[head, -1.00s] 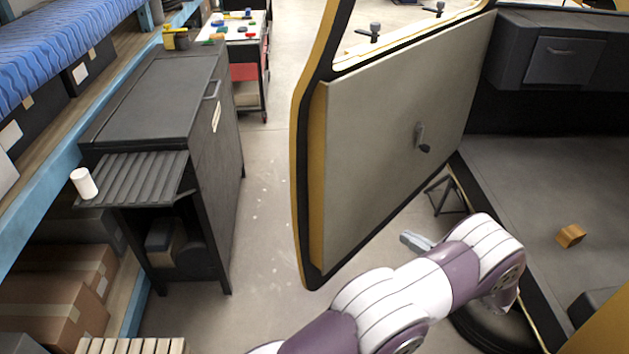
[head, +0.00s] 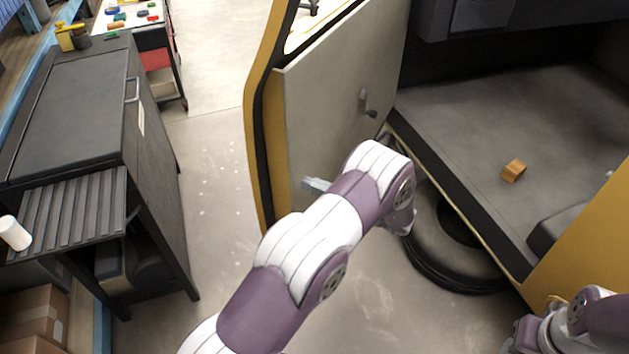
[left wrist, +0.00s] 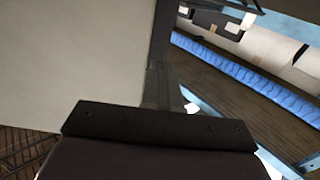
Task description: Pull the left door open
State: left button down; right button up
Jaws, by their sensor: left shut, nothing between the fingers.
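The left door (head: 335,100) stands swung out from the vehicle, its yellow outer frame on the left and its beige inner panel facing me. A dark crank handle (head: 368,104) sits on that panel. In the left wrist view the fingers (left wrist: 163,88) lie beside the panel's dark edge, with the pale panel (left wrist: 75,55) on the left. I cannot tell whether they touch it. My right arm shows at the bottom right; its gripper (head: 524,336) is partly cut off.
Floor is clear between cabinet and door. The vehicle floor (head: 470,130) holds a small orange block (head: 513,170); a wheel (head: 450,250) sits below.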

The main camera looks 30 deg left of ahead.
aim_at(267, 169)
pick_arm(q)
jog(key=a+p, duration=0.2)
jog(key=a, duration=0.6)
jog(key=shift+s+a, duration=0.2)
jog(key=shift+a, duration=0.55)
jog(key=shift+a+f, duration=0.1)
jog(key=shift+a, duration=0.2)
jog(key=a+b, duration=0.2)
jog(key=a, duration=1.2)
